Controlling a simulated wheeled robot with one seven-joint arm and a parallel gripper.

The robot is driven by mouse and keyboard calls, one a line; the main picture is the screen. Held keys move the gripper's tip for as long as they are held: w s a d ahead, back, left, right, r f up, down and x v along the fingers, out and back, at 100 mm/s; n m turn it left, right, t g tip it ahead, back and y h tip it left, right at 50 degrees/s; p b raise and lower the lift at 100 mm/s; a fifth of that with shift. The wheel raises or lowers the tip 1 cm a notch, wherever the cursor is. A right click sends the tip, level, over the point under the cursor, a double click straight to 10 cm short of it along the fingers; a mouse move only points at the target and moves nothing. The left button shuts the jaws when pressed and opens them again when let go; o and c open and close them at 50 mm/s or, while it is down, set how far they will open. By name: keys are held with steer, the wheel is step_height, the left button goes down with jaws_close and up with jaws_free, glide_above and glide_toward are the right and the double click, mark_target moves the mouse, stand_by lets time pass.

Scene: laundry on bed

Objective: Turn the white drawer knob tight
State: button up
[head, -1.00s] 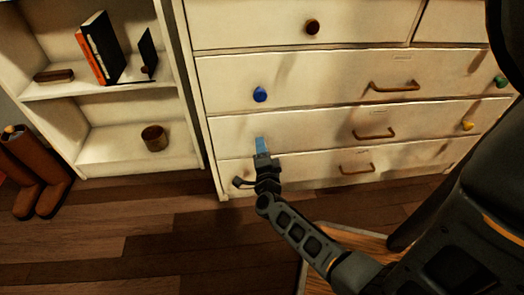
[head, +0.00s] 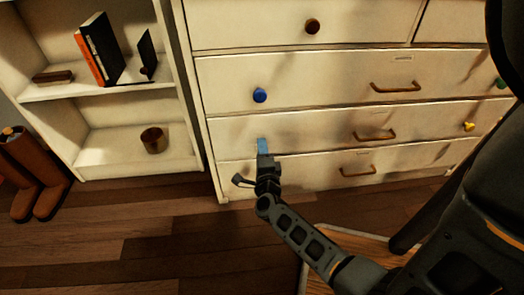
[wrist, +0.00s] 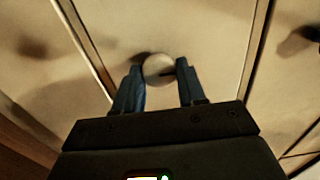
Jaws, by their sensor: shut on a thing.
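The white drawer knob (wrist: 157,69) is a pale round knob with a dark mark on its right side, on a cream drawer front. In the wrist view it sits between the tips of my gripper's two blue fingers, which touch it on both sides. In the head view my gripper (head: 262,146) is at the left end of the third drawer front (head: 310,134) down, and its fingers hide the knob there. My gripper is shut on the knob. I cannot tell how tight the knob sits.
A blue knob (head: 260,95) is on the drawer above. A yellow knob (head: 468,127) and a bronze bar handle (head: 374,136) are on the same drawer as my gripper. An open white shelf (head: 130,83) stands left, with brown boots (head: 38,180) beside it. Wooden floor shows in front.

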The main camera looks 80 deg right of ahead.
steer(key=o, duration=1)
steer(key=shift+p+v, duration=1.05)
steer(key=shift+v, duration=2.85)
steer(key=s+a+r+n+t+y, duration=0.2)
steer(key=a+r+n+t+y, duration=0.2)
steer(key=a+n, duration=0.45)
steer(key=s+a+r+n+t+y, duration=0.25)
steer(key=a+r+n+t, duration=0.2)
steer(key=a+n, duration=0.35)
steer(key=s+a+r+n+y, duration=0.4)
steer(key=a+r+n+y, duration=0.15)
steer(key=r+n, duration=0.25)
steer(key=s+a+r+n+y, duration=0.4)
steer(key=a+r+n+y, duration=0.1)
steer(key=a+r+n, duration=0.2)
steer(key=shift+g, duration=0.25)
steer(key=r+p, duration=2.8)
steer(key=r, duration=0.1)
steer(key=shift+s+d+p, duration=0.1)
steer(key=shift+d+p, duration=0.1)
steer(key=shift+p, duration=0.2)
